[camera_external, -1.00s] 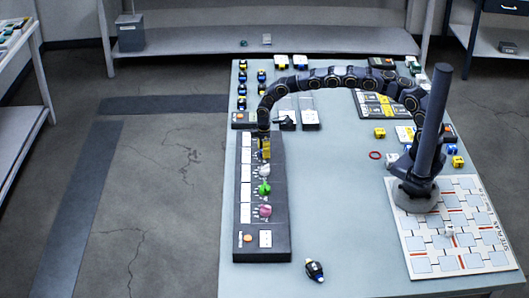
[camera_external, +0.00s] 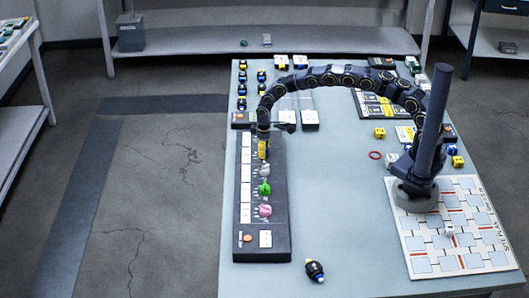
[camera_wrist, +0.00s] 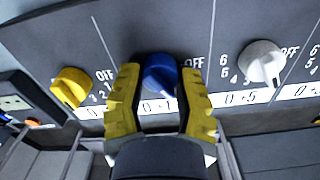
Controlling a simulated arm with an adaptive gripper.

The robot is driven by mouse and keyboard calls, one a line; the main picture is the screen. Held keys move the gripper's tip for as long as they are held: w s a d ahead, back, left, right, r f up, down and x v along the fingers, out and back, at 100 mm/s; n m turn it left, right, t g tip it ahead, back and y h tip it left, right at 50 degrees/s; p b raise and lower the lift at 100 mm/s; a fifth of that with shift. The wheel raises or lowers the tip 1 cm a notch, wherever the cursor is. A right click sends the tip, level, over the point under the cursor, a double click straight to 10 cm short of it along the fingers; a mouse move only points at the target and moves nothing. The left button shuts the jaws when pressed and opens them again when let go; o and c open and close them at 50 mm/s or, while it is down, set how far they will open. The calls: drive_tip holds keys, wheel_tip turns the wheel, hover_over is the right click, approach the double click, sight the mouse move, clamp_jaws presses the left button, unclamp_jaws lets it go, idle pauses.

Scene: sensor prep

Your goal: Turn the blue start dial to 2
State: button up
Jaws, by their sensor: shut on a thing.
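The blue start dial (camera_wrist: 160,78) sits on the sloped dark panel in the wrist view. My gripper (camera_wrist: 158,90) has its two yellow fingers shut on it, one on each side. The numbers around the dial are mostly hidden by the fingers, so I cannot tell its setting. In the external view, my gripper (camera_external: 263,150) points down at the far part of the dark dial panel (camera_external: 279,190), and the blue dial is hidden there.
A yellow dial (camera_wrist: 70,87) is left of the blue dial and a white dial (camera_wrist: 262,62) is right of it. A green dial (camera_external: 264,188) and a pink dial (camera_external: 265,210) are nearer on the panel.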

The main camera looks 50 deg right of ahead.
drive_tip(key=shift+f, duration=0.1)
drive_tip(key=o, duration=1.2)
drive_tip(key=shift+c, duration=0.2)
wheel_tip(320, 180, up, 12)
